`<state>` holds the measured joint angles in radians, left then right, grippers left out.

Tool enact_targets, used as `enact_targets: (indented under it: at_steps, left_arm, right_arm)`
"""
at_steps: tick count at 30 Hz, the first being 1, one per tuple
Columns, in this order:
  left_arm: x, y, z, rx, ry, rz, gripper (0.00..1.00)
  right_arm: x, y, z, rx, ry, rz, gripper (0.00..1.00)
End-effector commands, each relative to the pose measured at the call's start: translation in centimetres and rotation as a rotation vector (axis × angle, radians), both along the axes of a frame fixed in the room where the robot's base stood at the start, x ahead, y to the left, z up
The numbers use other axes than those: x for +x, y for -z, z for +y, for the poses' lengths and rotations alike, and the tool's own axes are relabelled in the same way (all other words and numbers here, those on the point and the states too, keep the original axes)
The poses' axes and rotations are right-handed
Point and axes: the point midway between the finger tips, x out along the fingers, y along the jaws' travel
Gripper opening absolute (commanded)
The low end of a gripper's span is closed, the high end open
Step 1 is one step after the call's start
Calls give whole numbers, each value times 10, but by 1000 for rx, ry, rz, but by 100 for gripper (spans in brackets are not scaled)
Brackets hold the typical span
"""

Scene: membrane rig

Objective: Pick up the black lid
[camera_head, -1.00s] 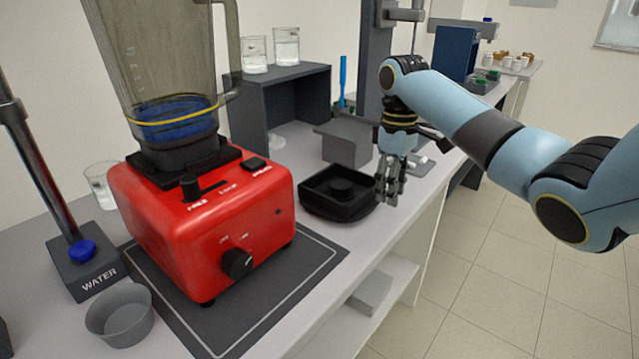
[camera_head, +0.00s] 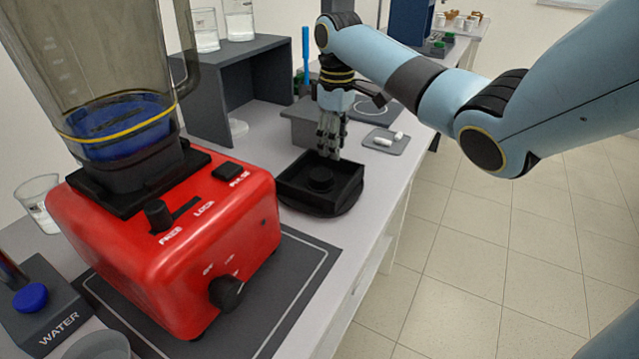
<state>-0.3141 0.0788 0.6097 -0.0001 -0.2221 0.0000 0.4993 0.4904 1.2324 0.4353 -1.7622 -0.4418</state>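The black lid (camera_head: 345,200) lies on the bench to the right of the red blender base. It is squarish, with a raised rim and a round knob in its middle. My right gripper (camera_head: 328,155) points down over the lid's far side, behind the knob. Its fingers look apart, with nothing seen between them. Whether the fingertips touch the lid cannot be told. My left gripper is not in view.
The red blender base (camera_head: 165,265) with its clear jug (camera_head: 95,60) stands at the left on a dark mat (camera_head: 290,290). A grey shelf (camera_head: 215,95) with beakers is behind. A small tray (camera_head: 385,141) holds white pieces. The bench's right edge is close to the lid.

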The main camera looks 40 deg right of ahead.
Motion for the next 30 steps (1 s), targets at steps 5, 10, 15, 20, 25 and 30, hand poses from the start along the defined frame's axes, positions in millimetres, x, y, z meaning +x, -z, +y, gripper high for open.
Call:
enact_targets:
  at_steps: [5,10,15,20,25,30]
  left_arm:
    - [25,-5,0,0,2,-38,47]
    - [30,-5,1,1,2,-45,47]
    - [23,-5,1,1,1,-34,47]
    - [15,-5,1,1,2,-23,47]
    - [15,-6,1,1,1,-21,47]
    - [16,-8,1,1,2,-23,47]
  right_arm:
    - [-1,29,0,1,1,3,35]
    - [-1,40,0,0,-1,1,35]
    - [-1,40,0,0,-1,1,35]
    - [-1,40,0,0,-1,1,35]
    - [-1,41,0,0,-1,2,35]
    - [-1,43,0,1,-1,1,35]
